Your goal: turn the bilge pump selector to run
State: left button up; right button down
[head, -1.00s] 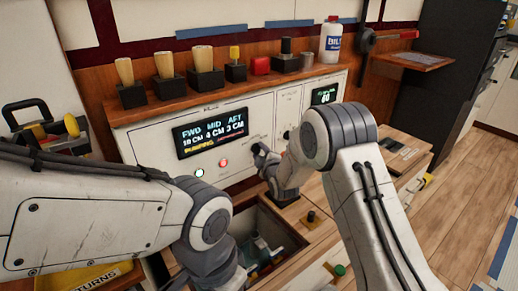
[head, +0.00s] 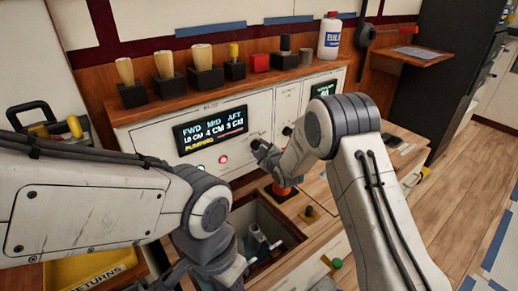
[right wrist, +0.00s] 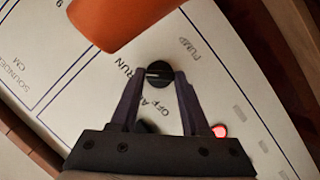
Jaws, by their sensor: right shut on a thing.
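The bilge pump selector is a small round black knob (right wrist: 158,75) on the white panel, seen in the right wrist view. My right gripper (right wrist: 158,82) is shut on it, with a fingertip at each side. A pale line crosses the knob sideways in that view. The letters RUN are at its upper left and OFF is below. Which label the line points at I cannot tell. In the head view my right gripper (head: 263,147) reaches the panel right of the display; the knob is hidden there. My left gripper (head: 178,272) is low at the left, mostly hidden.
A lit display (head: 210,130) shows FWD, MID and AFT levels. A red lamp (head: 223,160) glows below it. An orange object (head: 280,190) stands close under my right wrist. An open bin (head: 243,212) is sunk in the counter. Brushes and a bottle (head: 330,37) line the shelf.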

jog(key=shift+c, duration=1.9)
grip_release()
jog(key=shift+f, duration=0.1)
jog(key=shift+s, duration=0.1)
jog(key=p+v, duration=0.2)
jog(key=v, duration=0.8)
jog(key=shift+s, duration=0.2)
jog(key=shift+d, duration=0.15)
